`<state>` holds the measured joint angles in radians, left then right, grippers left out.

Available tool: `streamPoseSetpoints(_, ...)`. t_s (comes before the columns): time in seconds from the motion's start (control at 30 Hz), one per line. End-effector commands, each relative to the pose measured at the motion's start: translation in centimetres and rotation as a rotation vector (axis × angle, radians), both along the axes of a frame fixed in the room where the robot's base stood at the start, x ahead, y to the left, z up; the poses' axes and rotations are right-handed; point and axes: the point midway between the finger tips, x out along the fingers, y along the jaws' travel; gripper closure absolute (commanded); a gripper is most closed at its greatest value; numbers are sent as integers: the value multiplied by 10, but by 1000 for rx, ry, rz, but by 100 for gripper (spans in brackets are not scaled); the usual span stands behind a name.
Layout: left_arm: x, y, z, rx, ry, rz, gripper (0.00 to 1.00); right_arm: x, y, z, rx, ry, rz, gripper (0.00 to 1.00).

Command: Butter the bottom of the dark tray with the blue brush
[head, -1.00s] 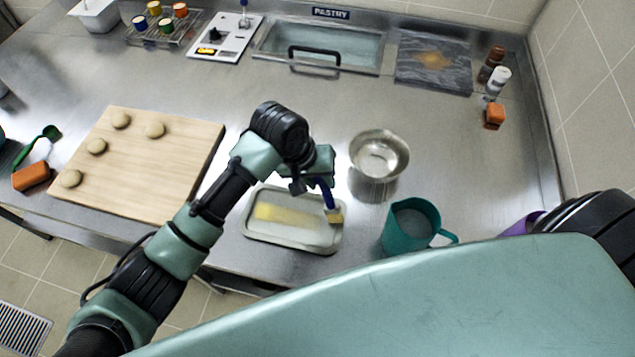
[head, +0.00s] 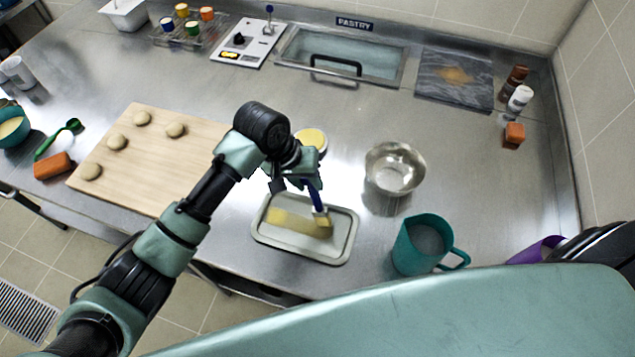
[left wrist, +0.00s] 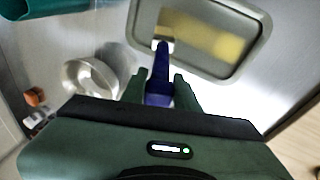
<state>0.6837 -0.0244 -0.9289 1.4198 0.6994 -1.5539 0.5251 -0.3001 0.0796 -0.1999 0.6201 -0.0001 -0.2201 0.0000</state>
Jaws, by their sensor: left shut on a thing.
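A shallow grey tray (head: 343,228) lies on the steel counter, pale rather than dark in the head view. A yellow butter band (head: 290,219) runs across its bottom, with bare floor on both sides. My left gripper (head: 309,184) is shut on the blue brush (head: 315,198), above the tray's far side. The brush tilts down, with its yellowish bristles at the right end of the band. In the left wrist view the blue handle (left wrist: 158,85) sits between the fingers, and the band (left wrist: 205,38) shows beyond it. My right gripper is out of view.
A bowl with yellow contents (head: 313,138) stands just behind my left gripper. A metal bowl (head: 395,170) and a teal jug (head: 424,245) stand right of the tray. A wooden board (head: 150,165) with several dough balls lies left. Open counter lies behind the metal bowl.

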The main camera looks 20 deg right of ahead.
Motion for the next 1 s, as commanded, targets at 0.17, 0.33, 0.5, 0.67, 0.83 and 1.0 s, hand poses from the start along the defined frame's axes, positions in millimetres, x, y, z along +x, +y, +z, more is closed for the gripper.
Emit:
streamPoseSetpoints(0.17,5,6,0,-1,1,1,100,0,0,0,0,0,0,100)
streamPoseSetpoints(0.33,10,13,0,0,0,1,100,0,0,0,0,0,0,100)
streamPoseSetpoints(0.5,19,25,-1,0,-1,2,100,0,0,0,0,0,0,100)
streamPoseSetpoints(0.67,25,34,-1,0,0,1,100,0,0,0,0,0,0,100)
streamPoseSetpoints(0.83,28,38,-1,0,0,1,100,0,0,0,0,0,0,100)
streamPoseSetpoints(1.0,35,48,-2,-1,0,3,100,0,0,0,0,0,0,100)
